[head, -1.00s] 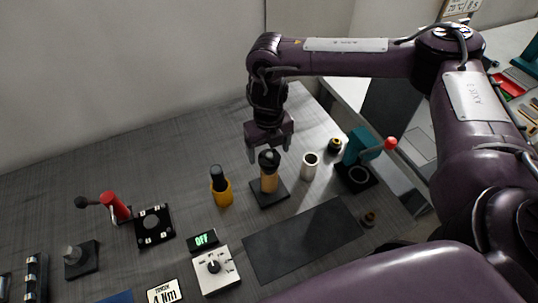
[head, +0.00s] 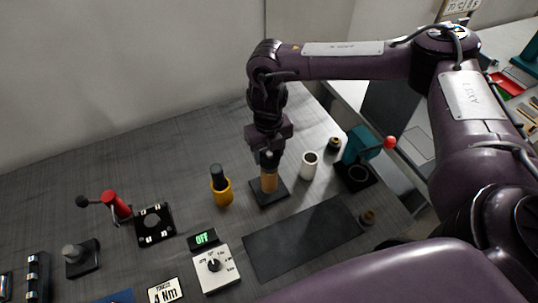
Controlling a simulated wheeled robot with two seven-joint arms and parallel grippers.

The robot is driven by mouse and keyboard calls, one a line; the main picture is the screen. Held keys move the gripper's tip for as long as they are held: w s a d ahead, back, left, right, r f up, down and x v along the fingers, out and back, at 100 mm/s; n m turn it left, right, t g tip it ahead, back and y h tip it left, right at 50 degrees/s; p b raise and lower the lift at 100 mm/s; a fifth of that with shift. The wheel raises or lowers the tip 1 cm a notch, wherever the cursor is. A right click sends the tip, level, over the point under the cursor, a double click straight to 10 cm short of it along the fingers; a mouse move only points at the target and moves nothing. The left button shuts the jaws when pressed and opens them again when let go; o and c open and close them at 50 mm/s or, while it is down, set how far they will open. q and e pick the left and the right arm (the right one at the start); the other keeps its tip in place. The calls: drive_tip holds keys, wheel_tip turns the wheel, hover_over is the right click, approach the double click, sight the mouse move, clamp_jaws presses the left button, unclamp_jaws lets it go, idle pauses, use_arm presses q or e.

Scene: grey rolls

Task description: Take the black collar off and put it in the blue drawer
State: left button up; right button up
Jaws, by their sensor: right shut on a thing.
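A tan post (head: 269,183) stands upright on a square black base (head: 272,196) near the middle of the table. A black piece (head: 267,160), which looks like the black collar, sits at its top, partly hidden by the fingers. My right gripper (head: 268,163) points down over the post and is shut on this black piece, which is still at the post's top. A blue surface (head: 118,297) shows at the bottom edge, mostly cut off; I cannot tell whether it is the blue drawer. My left gripper is out of view.
A yellow holder with a black-topped tool (head: 221,188) stands left of the post, a white cup (head: 308,165) right of it. A teal press (head: 358,150) with a red knob is farther right. A dark mat (head: 300,240) lies bare in front, beside a dial box (head: 216,268).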

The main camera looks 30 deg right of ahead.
drive_tip(key=shift+r, duration=0.1)
drive_tip(key=shift+w+r, duration=0.1)
drive_tip(key=shift+r, duration=0.4)
wheel_tip(320, 180, up, 19)
drive_tip(key=shift+p, duration=0.4)
drive_tip(key=shift+f, duration=0.1)
drive_tip(key=shift+f+b, duration=3.7)
drive_tip(key=shift+f, duration=3.3)
drive_tip(key=shift+f, duration=0.1)
